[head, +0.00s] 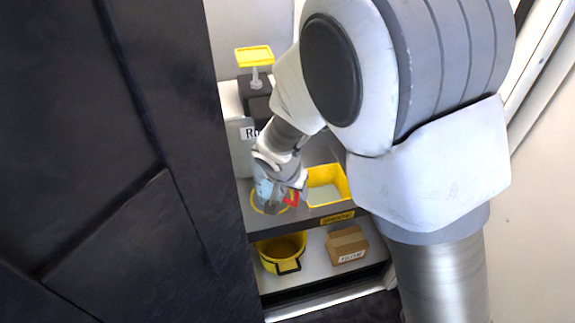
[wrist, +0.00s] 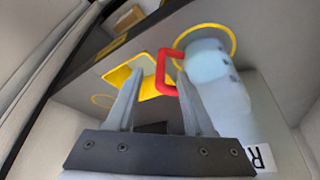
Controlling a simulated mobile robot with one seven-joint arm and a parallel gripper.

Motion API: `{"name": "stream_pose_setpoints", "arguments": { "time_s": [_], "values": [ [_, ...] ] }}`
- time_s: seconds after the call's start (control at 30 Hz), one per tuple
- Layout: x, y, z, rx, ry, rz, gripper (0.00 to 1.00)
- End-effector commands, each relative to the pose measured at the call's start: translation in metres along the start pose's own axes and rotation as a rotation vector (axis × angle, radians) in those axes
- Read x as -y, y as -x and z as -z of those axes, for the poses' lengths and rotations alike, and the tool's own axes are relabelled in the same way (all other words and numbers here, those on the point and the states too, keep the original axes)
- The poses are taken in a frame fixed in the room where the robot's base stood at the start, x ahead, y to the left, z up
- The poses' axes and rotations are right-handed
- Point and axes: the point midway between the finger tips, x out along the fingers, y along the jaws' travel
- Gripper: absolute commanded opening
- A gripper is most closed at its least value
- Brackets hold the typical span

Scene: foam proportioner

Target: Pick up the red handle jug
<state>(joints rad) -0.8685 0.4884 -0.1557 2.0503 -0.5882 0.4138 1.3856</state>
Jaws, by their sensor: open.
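The jug is a pale blue, translucent vessel with a red handle, on the grey shelf top (head: 318,155). In the head view the jug (head: 263,190) is partly hidden behind my gripper (head: 285,192), and its red handle (head: 292,199) shows at the right. In the wrist view the jug (wrist: 208,75) stands inside a yellow ring (wrist: 234,40). Its handle (wrist: 161,72) appears between and beyond the fingertips of my gripper (wrist: 160,76). The fingers are apart and hold nothing. I cannot tell whether they touch the handle.
A yellow tray (head: 342,185) sits right of the jug. A dark dispenser with a yellow top (head: 254,56) stands behind. A yellow bucket (head: 283,247) and a cardboard box (head: 347,244) are on the lower shelf. A dark panel (head: 110,160) fills the left.

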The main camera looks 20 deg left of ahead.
Motion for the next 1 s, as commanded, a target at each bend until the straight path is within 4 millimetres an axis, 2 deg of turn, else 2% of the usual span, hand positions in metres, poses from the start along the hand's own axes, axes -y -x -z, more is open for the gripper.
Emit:
{"name": "stream_pose_setpoints", "arguments": {
  "time_s": [0.27, 0.5, 0.77, 1.0],
  "values": [
    [0.000, -0.019, 0.000, 0.000, 0.000, -0.001, 0.53],
    [0.002, -0.054, 0.001, 0.001, 0.000, -0.001, 0.53],
    [0.002, -0.058, 0.002, 0.000, 0.001, 0.000, 0.53],
    [0.002, -0.058, 0.002, 0.000, 0.001, 0.000, 0.12]
  ]
}}
